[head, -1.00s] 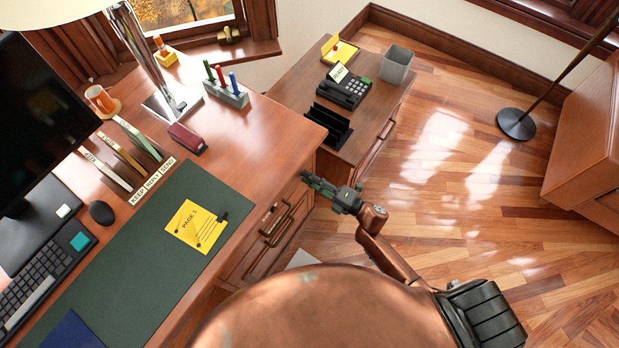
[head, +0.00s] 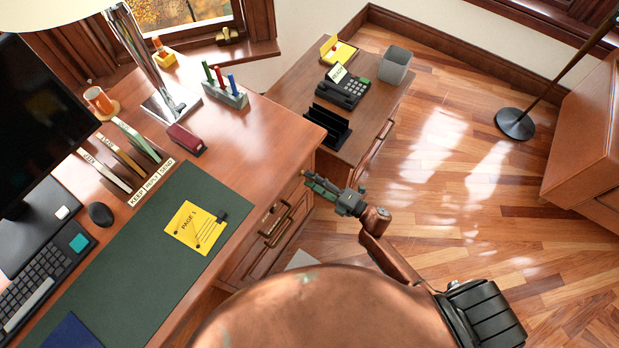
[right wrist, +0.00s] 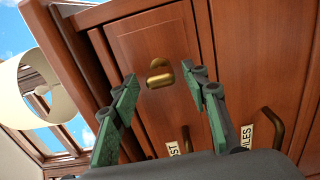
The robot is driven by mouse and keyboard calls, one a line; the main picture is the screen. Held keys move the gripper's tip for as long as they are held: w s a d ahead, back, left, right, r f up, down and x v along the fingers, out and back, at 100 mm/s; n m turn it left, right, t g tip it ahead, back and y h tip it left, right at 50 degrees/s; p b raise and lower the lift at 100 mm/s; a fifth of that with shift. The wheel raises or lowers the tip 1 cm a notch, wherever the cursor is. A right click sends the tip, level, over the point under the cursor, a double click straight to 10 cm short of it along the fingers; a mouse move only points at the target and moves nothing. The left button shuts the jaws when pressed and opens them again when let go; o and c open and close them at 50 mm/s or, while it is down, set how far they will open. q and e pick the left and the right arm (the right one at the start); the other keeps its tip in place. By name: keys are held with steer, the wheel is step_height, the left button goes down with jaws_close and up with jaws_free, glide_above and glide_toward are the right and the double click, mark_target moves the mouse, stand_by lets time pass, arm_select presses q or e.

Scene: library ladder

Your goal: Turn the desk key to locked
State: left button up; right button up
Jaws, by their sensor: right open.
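The brass desk key (right wrist: 160,76) sits in the reddish wooden desk front in the right wrist view. Its broad bow looks roughly crosswise, slightly tilted in that picture. My right gripper (right wrist: 161,80) is open, with its green fingers on either side of the key in the picture. The fingers look apart from it, and how far short of it they are is hard to judge. In the head view, my right gripper (head: 309,180) is beside the desk's right edge. I cannot make out the key there. My left gripper is not in view.
Brass drawer handles (head: 277,228) stick out of the desk front near the gripper. Another handle (right wrist: 270,130) and label plates show low in the right wrist view. A side cabinet (head: 296,82) stands beyond.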

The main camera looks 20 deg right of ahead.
steer(key=v, duration=1)
steer(key=shift+s+d, duration=0.25)
steer(key=shift+d, duration=0.05)
